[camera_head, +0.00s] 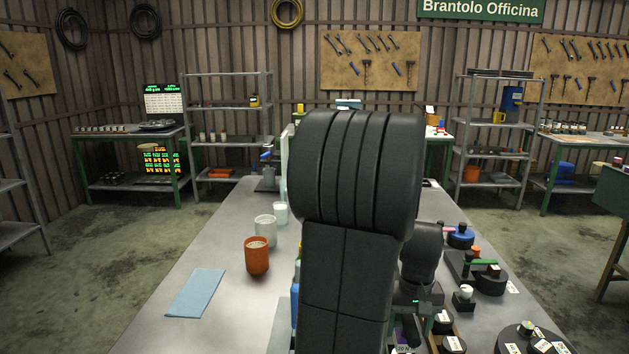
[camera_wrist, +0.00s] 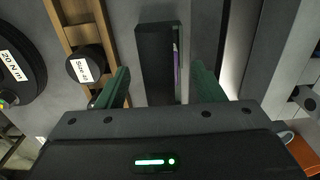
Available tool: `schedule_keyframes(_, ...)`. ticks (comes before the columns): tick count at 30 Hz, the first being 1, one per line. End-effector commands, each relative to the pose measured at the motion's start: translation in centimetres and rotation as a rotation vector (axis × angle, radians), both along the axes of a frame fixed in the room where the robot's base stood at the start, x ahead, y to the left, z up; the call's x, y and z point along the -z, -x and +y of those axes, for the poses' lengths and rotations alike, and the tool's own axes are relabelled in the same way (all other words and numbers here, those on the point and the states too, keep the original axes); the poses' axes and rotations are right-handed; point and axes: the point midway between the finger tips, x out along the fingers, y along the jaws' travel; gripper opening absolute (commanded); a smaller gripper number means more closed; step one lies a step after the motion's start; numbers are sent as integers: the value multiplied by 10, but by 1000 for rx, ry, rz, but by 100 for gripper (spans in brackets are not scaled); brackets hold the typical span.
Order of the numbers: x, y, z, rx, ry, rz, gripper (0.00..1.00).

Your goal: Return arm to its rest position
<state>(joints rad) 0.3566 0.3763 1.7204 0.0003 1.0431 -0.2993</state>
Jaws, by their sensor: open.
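My gripper (camera_wrist: 160,68) shows in the wrist view with its two green fingers spread apart and nothing gripped. A dark upright block (camera_wrist: 153,60) with a thin purple strip on its right side appears in the gap between the fingers. It looks to be beyond the fingertips, and I see no contact. In the head view my dark arm rises over the middle of the workbench (camera_head: 215,250) and hides much of it.
An orange cup (camera_head: 257,256), a pale cup (camera_head: 266,231) and a blue cloth (camera_head: 196,292) are left of my arm. Black fixtures (camera_head: 490,279) crowd the right side. A black disc labelled 20 Nm (camera_wrist: 18,68) is left of my gripper.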

Motion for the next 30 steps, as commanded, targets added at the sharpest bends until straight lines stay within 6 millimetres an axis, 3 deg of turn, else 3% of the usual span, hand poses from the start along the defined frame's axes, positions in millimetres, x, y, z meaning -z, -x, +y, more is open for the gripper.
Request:
schedule_keyframes(6, -9, 0, 0, 0, 0, 0, 62)
schedule_keyframes(16, -7, 0, 0, 0, -1, 2, 62)
schedule_keyframes(20, 4, 1, 0, 0, -2, 5, 62)
schedule_keyframes(24, 28, 1, 1, 0, -2, 7, 62)
schedule_keyframes(30, -22, -1, 0, 0, 2, -5, 62)
